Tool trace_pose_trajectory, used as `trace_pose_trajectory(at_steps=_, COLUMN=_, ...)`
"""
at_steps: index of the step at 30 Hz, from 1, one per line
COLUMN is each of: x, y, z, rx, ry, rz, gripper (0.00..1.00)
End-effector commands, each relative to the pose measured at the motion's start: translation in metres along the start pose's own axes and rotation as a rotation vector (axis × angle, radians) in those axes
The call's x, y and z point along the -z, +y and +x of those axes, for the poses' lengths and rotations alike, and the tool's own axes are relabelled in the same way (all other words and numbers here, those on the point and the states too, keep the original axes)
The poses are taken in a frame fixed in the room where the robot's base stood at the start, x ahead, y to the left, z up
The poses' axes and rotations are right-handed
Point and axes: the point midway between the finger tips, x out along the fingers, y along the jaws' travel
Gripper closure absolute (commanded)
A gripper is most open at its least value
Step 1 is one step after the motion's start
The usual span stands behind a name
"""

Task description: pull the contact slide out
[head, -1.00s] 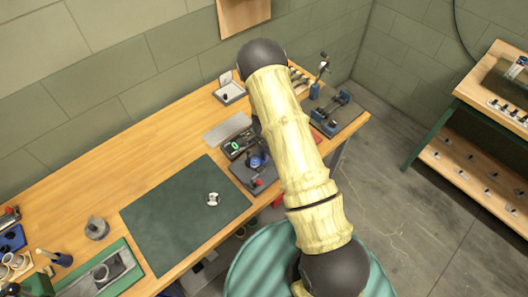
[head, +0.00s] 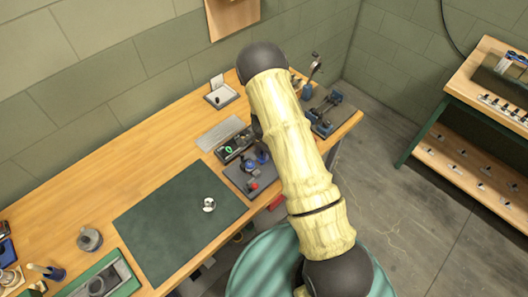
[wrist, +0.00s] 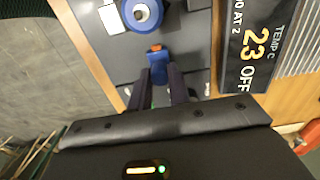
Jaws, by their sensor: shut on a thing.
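In the wrist view my gripper (wrist: 161,80) has its two dark fingers shut on a small blue block with an orange top, which looks like the contact slide (wrist: 158,60). The block sits over a dark grey plate (wrist: 190,50). A round blue and white part (wrist: 141,13) lies just beyond the block. In the head view my arm hides the gripper, and I cannot tell the slide from the other blue parts on the small station (head: 240,182). How far the slide is out cannot be told.
A meter with a display (wrist: 255,45) lies to the right of the plate; it also shows in the head view (head: 232,147). A red button (head: 253,186) is on the station's front. A green mat (head: 170,225) with a small metal part (head: 209,205) lies left. A blue vise-like fixture (head: 322,115) stands right.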

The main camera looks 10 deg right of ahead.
Motion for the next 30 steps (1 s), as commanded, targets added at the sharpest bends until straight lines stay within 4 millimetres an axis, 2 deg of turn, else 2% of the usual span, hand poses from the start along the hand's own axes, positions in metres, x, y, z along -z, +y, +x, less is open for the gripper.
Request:
trace_pose_trajectory(at_steps=1, x=0.004, y=0.000, z=-0.002, rx=0.004, ry=0.008, rz=0.003, gripper=0.77)
trace_pose_trajectory(at_steps=4, x=0.004, y=0.000, z=-0.001, rx=0.003, ry=0.007, rz=0.004, gripper=0.59)
trace_pose_trajectory(at_steps=17, x=0.003, y=0.000, z=-0.006, rx=0.003, ry=0.005, rz=0.002, gripper=0.59)
trace_pose_trajectory(at_steps=23, x=0.003, y=0.000, z=-0.030, rx=0.005, ry=0.006, rz=0.002, gripper=0.59)
trace_pose_trajectory(at_steps=30, x=0.003, y=-0.001, z=-0.071, rx=0.007, ry=0.007, rz=0.001, gripper=0.59)
